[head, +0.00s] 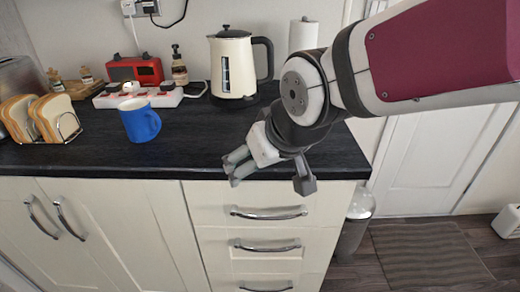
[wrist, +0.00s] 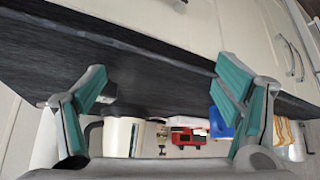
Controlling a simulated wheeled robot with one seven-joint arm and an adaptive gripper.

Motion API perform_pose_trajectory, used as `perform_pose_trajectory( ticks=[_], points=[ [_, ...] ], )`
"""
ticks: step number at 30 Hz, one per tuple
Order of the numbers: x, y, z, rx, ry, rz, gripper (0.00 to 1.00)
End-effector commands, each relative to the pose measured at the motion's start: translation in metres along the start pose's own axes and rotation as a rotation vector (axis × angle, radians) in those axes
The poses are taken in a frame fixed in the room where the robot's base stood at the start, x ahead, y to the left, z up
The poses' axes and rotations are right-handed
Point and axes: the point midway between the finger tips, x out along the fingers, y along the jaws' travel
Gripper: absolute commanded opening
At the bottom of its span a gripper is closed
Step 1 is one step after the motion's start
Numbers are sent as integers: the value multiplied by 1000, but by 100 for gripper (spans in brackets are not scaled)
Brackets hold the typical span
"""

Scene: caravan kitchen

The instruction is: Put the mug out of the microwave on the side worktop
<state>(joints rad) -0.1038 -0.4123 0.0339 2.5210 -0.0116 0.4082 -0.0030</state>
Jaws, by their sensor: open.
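A blue mug (head: 139,120) with a white inside stands upright on the dark worktop (head: 185,150), left of the middle in the head view. Its handle points right. My gripper (head: 234,167) is over the front edge of the worktop, to the right of the mug and apart from it. In the wrist view my gripper (wrist: 165,88) is open, with nothing between its teal-padded fingers. The blue mug (wrist: 219,122) shows there partly hidden behind the right finger. No microwave is in view.
A cream kettle (head: 232,68) stands behind my gripper, near a paper roll (head: 303,35). A toast rack (head: 62,128), a red radio (head: 135,70) and a socket strip (head: 140,98) line the left and back. The worktop between mug and gripper is clear.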

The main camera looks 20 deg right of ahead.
Motion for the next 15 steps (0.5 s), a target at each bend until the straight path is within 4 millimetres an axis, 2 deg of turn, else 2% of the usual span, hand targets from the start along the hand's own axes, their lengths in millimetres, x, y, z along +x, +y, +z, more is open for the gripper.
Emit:
perform_pose_trajectory(
  ticks=[3,9,12,15],
  points=[
    [-36,14,52,49,-154,25,84],
    [-91,21,131,121,-390,40,84],
    [-110,20,156,143,-467,40,84],
    [-120,19,170,155,-511,39,84]
  ],
)
